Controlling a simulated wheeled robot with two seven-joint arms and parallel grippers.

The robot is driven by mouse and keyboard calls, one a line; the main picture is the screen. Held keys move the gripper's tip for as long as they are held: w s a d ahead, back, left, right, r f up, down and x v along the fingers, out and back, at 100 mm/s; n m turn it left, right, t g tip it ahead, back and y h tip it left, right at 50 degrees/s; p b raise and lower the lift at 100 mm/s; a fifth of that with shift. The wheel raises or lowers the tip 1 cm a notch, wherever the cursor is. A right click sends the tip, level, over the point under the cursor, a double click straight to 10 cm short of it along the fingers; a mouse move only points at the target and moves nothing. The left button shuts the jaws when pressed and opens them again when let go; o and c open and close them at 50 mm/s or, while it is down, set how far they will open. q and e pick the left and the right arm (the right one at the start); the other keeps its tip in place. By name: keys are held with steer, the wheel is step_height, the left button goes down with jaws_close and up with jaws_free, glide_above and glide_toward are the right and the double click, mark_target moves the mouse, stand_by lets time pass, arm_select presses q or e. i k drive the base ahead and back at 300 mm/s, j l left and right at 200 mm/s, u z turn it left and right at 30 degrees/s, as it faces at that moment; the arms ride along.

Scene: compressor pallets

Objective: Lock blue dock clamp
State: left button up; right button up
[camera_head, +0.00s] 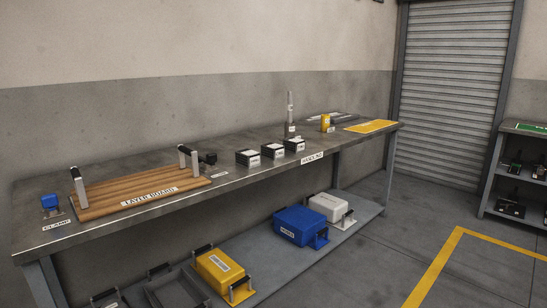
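A small blue block (48,201) stands on a dark mount at the far left of the grey workbench (235,174). A label below it seems to read "CLAMP" (57,223). It is too small to tell whether it is locked or open. A blue case (299,227) with a handle at its right front sits on the lower shelf; no clamp can be made out on it. Neither of my grippers is in view.
A wooden layer board (120,188) with two upright handles lies right of the blue block. Several small black-and-white boxes (247,158) stand mid-bench. A yellow case (219,268) and a white case (328,206) are on the lower shelf. The floor (375,255) in front is open.

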mark_target(50, 201)
steer(key=u, duration=1.35)
